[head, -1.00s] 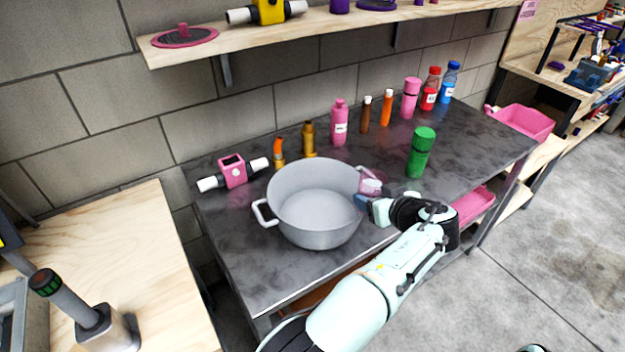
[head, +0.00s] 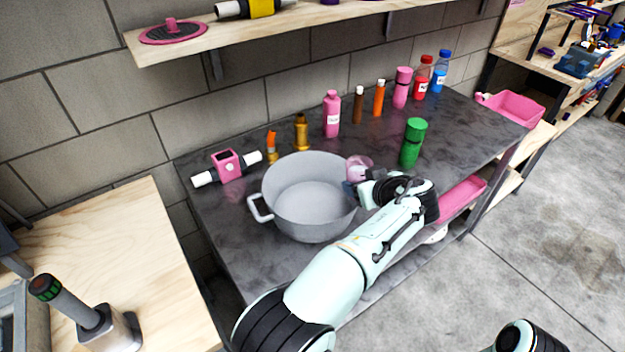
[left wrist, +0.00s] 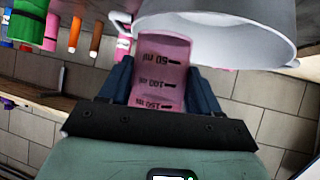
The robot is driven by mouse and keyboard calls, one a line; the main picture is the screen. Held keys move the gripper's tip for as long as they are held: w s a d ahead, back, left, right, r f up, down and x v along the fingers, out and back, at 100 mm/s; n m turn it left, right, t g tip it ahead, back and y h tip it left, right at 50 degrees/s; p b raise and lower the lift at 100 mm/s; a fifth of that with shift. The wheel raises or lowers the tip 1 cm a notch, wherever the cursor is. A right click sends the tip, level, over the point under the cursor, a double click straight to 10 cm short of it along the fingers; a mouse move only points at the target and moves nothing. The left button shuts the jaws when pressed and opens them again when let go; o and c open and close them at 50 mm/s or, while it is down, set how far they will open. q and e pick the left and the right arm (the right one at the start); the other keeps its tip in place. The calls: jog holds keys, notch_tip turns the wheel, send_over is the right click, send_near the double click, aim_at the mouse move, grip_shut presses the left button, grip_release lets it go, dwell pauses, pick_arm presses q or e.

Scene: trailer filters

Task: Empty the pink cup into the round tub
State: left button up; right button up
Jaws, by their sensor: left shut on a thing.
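The round tub (head: 309,202) is a large grey-white pot with side handles, standing on the dark table; I see nothing in its visible inside. My left gripper (head: 354,186) is shut on the pink cup (head: 359,167), a see-through cup at the tub's right rim. In the left wrist view, the pink cup (left wrist: 161,72) sits between the blue fingers, with ml marks on its side. The tub (left wrist: 225,30) is close behind it there. I cannot tell how far the cup is tilted or what it holds. My right gripper is not in view.
Several bottles stand along the back, including a pink bottle (head: 331,115). A green bottle (head: 412,142) stands just right of my left gripper. A pink valve-like part (head: 228,166) lies left of the tub. The table's front left is clear.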

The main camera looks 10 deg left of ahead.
pick_arm(q)
jog(key=shift+a+r+h+p, duration=0.2)
jog(key=shift+r+h+p, duration=0.1)
jog(key=shift+r, duration=0.05)
jog(key=shift+w+a+f+n+g+h, duration=0.15)
jog(key=shift+a+f+n+g+h, duration=0.15)
jog(key=shift+w+a+f+n+g+h+p, duration=0.1)
jog(key=shift+a+f+n+g+h+p, duration=0.15)
jog(key=shift+h+p, duration=0.2)
jog(key=shift+w+a+n+g+h+p, duration=0.1)
jog(key=shift+a+g+h+p, duration=0.05)
jog(key=shift+a+h+p, duration=0.3)
jog(key=shift+a+f+h+p, duration=0.1)
jog(key=shift+f+h+p, duration=0.2)
jog(key=shift+p, duration=0.15)
jog(key=shift+w+a+f+n+g+h+p, duration=0.2)
jog(key=shift+a+n+g+h+p, duration=0.15)
jog(key=shift+a+h+p, duration=0.25)
jog(key=shift+d, duration=0.1)
jog(key=shift+r+h+p, duration=0.3)
jog(key=shift+h+p, duration=0.1)
jog(key=shift+p, duration=0.35)
jog(key=shift+a+r+g+h+p, duration=0.2)
jog(key=shift+g+h+p, duration=0.1)
jog(key=shift+p, duration=0.3)
